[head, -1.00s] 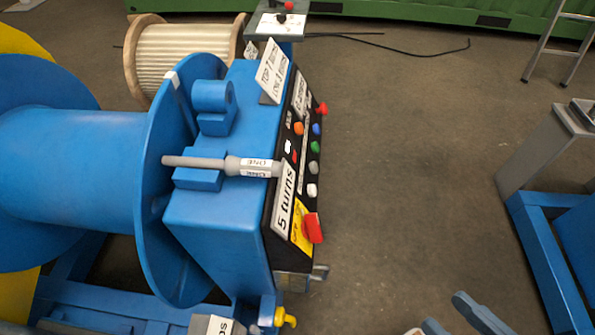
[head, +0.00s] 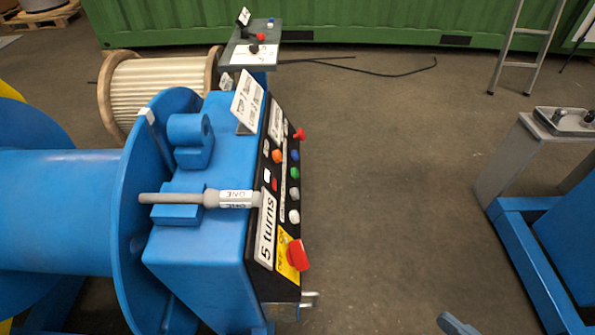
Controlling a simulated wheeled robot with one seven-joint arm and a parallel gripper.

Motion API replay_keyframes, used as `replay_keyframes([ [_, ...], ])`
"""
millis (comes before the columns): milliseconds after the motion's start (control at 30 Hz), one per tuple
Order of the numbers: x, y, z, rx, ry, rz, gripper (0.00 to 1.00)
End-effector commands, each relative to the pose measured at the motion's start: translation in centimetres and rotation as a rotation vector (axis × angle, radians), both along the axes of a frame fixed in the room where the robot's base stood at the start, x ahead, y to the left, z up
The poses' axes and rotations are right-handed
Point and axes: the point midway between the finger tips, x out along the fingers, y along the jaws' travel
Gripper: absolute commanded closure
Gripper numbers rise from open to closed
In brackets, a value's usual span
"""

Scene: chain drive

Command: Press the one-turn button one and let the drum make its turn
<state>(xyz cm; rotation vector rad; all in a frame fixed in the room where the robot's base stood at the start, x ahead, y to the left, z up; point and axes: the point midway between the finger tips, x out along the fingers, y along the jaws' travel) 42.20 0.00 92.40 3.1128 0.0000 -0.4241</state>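The blue drum (head: 60,205) with its round flange stands at the left. Beside it is a blue housing (head: 203,250) with a sloped black control panel (head: 283,235). A grey rod (head: 170,198) with a white label reading ONE (head: 235,198) lies across the housing top. The panel carries an orange button (head: 277,156), a blue button (head: 295,155), a green button (head: 294,173), a small red button (head: 275,184) and pale ones (head: 294,216). Their small captions are unreadable, so I cannot tell which is the one-turn button. My gripper is not recognisable in view.
A large red button (head: 299,256) on yellow and a "5 turns" sign (head: 266,228) sit at the panel's near end. A pale spool (head: 160,88) and a grey control stand (head: 250,55) are behind. A blue frame (head: 525,255) is at right. Open floor (head: 400,170) lies between.

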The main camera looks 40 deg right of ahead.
Motion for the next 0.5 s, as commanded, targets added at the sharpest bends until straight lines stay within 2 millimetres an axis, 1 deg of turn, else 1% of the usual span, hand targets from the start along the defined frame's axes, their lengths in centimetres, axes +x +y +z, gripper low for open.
replay_keyframes([
  [33,0.0,0.0,0.0,0.0,0.0,0.0,0.75],
  [300,0.0,0.0,0.0,0.0,0.0,0.0,1.0],
  [500,0.0,0.0,0.0,0.0,0.0,0.0,1.0],
])
